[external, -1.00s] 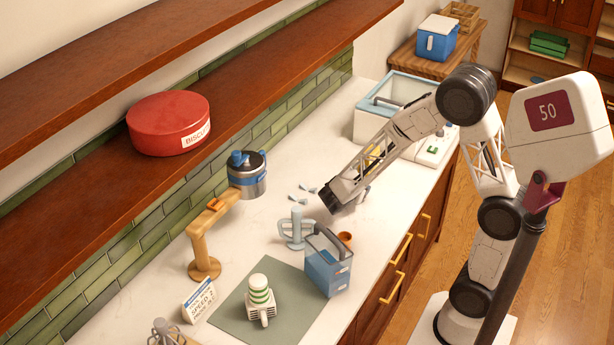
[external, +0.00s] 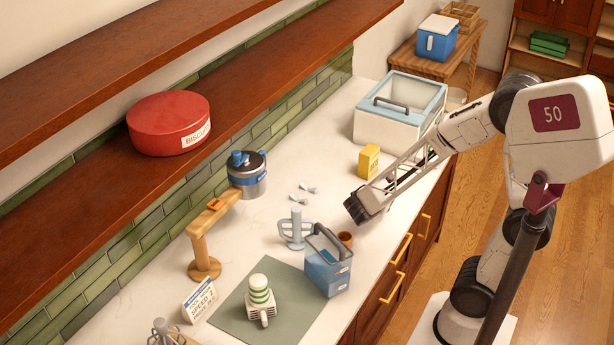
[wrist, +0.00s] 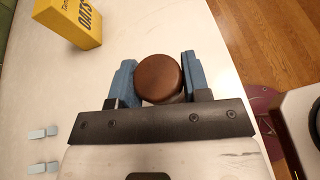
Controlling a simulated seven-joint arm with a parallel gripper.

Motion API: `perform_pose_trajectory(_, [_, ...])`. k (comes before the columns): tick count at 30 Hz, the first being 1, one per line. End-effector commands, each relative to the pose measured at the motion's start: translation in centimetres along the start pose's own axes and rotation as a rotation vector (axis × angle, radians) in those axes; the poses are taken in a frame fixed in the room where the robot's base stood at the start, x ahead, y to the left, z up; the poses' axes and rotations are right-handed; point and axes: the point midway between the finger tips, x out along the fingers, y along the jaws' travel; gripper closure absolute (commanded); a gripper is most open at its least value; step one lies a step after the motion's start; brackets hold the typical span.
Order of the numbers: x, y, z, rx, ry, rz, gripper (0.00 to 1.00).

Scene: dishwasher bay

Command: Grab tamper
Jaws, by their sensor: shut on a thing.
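The tamper (wrist: 159,75) shows in the wrist view as a round dark-brown knob with a greyish part beneath it. My gripper (wrist: 158,82) is shut on it, with one blue finger on each side. In the external view my gripper (external: 357,213) is over the front part of the counter, its fingers hidden. A small brown cylinder (external: 346,239) shows just below it there; I cannot tell whether it is the same thing.
A blue caddy (external: 328,266) and a pale-blue handled stand (external: 296,230) are close to my gripper. A yellow oats box (external: 369,161) and a glass-lidded bin (external: 399,115) are behind. Small pale clips (external: 303,193) lie left. A wooden stand (external: 204,245) is farther left.

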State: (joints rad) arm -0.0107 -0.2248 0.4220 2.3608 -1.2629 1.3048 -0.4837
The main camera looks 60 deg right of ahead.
Motion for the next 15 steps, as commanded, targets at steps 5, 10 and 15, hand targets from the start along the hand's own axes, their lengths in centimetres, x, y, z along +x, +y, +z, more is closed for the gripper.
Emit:
perform_pose_trajectory(5, [-0.6,-2.0,0.2,0.000,0.001,0.001,0.90])
perform_pose_trajectory(10, [-0.9,-3.2,0.3,-0.001,0.000,0.000,0.90])
perform_pose_trajectory(15, [-1.0,-3.8,0.3,-0.001,0.000,-0.001,0.90])
